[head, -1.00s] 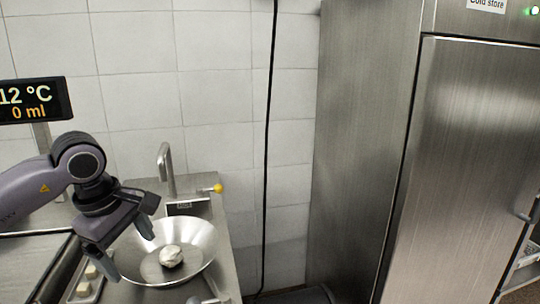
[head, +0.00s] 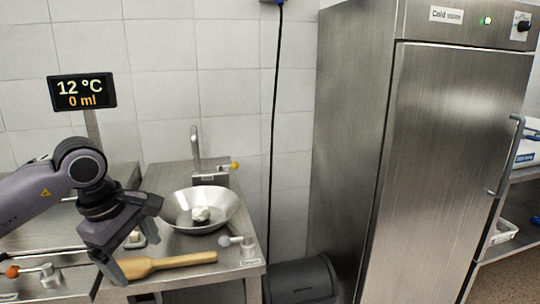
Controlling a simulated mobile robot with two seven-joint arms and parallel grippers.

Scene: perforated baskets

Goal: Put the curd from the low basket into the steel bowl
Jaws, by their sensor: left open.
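The steel bowl (head: 176,212) stands on the steel counter below a tap, left of the middle. A white lump of curd (head: 201,214) lies inside it. My left gripper (head: 138,246) is open, to the left of the bowl and in front of it, apart from the curd. A small pale piece (head: 137,238) shows between its fingers, on or near the counter; I cannot tell whether it is curd or how far it is from the fingers. The low basket cannot be made out. My right gripper is out of view.
A wooden paddle (head: 168,264) lies along the counter's front. A lever valve (head: 245,247) stands at the right corner. A display (head: 82,92) reads 12 °C and 0 ml. A dark bin (head: 303,280) stands beside the counter, before a tall steel cold store (head: 440,150).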

